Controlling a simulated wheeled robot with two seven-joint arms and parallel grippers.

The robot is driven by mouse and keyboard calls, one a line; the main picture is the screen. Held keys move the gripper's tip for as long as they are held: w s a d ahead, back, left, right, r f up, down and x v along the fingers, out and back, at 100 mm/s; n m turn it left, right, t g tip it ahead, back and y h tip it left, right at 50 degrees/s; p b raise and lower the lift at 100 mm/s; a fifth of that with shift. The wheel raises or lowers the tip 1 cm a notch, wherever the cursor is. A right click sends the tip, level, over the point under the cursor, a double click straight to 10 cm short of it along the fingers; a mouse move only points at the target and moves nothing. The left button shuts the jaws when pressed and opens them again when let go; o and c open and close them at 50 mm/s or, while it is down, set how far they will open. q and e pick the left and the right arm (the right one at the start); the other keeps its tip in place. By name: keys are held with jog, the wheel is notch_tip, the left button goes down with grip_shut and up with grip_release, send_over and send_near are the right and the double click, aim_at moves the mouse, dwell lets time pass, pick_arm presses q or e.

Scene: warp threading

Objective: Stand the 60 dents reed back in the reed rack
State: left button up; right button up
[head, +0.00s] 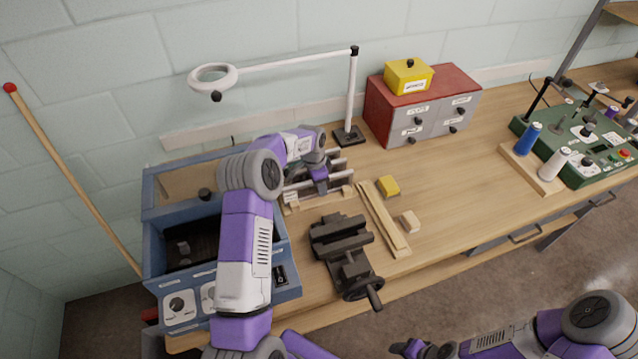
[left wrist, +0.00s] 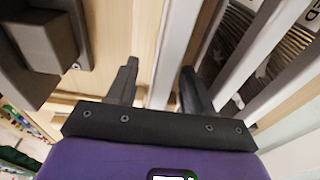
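The reed rack (head: 340,193) stands on the bench at left centre, a wooden base with grey bars or frames, partly hidden by my left arm. My left gripper (head: 320,183) is over the rack, pointing down. In the left wrist view my left gripper (left wrist: 158,85) has its fingers apart, with a long light grey bar (left wrist: 172,62) running between them and a gap beside it. More grey bars (left wrist: 262,50) with dark panels lie to the right. I cannot tell which is the 60 dents reed; no such marking is readable. My right gripper (head: 418,349) is low at the bottom edge, its fingers unclear.
A dark vise (head: 343,245) stands in front of the rack. Wooden strips (head: 383,220), a yellow block (head: 388,186) and a pale block (head: 410,221) lie to its right. A blue box (head: 165,262) is at left. A lamp (head: 351,95) and drawers (head: 420,118) stand behind.

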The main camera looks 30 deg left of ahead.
pick_arm(q)
jog(key=r, duration=0.7)
jog(key=shift+s+a+r, duration=0.25)
jog(key=shift+s+a, duration=0.05)
jog(key=shift+s, duration=0.05)
